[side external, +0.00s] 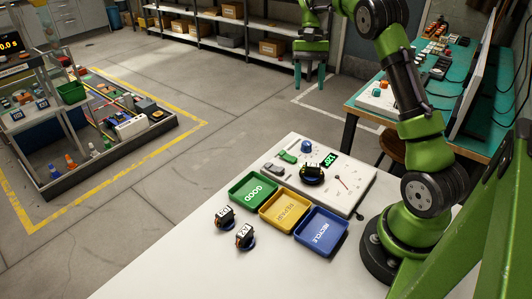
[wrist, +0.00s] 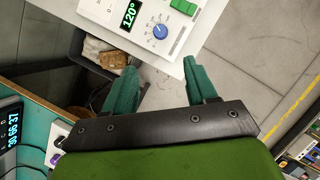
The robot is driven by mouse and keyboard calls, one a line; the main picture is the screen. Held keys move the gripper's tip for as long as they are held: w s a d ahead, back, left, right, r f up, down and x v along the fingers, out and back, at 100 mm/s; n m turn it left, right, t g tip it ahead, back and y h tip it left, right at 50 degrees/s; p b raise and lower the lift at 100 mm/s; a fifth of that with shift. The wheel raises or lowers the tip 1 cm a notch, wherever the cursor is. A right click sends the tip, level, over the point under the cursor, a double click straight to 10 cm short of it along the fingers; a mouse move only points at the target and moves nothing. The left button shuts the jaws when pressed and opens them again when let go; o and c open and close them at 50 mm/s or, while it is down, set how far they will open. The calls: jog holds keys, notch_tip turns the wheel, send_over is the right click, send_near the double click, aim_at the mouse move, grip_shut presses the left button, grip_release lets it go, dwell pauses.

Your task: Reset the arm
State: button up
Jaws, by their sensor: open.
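My arm is green and black, raised at the back right in the side external view. My gripper (side external: 309,78) points down with its two teal fingers apart and nothing between them. In the side view it appears beyond the far edge of the white table, well above it. The wrist view also shows the spread, empty fingers (wrist: 160,72), with part of the white test panel (wrist: 105,10) past them. The panel carries a blue knob (wrist: 160,30), a green switch (wrist: 183,6) and a display (wrist: 130,14) reading 120°.
The white table (side external: 165,270) holds green GOOD (side external: 254,190), yellow (side external: 284,207) and blue RECYCLE (side external: 321,232) trays. A black servo (side external: 312,174) sits on the panel; two more servos, left (side external: 225,217) and right (side external: 245,237), stand before the trays. A teal bench (side external: 440,95) stands right.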

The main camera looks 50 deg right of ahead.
jog(key=s+a+r+n+t, duration=0.2)
jog(key=s+a, duration=0.3)
jog(key=a, duration=0.3)
jog(key=s+a+r+n+t+h, duration=0.1)
jog(key=s+a+t, duration=0.3)
jog(key=a, duration=0.5)
jog(key=s+a+r+n+t, duration=0.2)
jog(key=s+a+n+t, duration=0.1)
jog(key=s+a, duration=0.3)
jog(key=shift+a+r+n+t+h, duration=0.3)
jog(key=shift+a+t, duration=0.1)
jog(key=shift+a, duration=0.8)
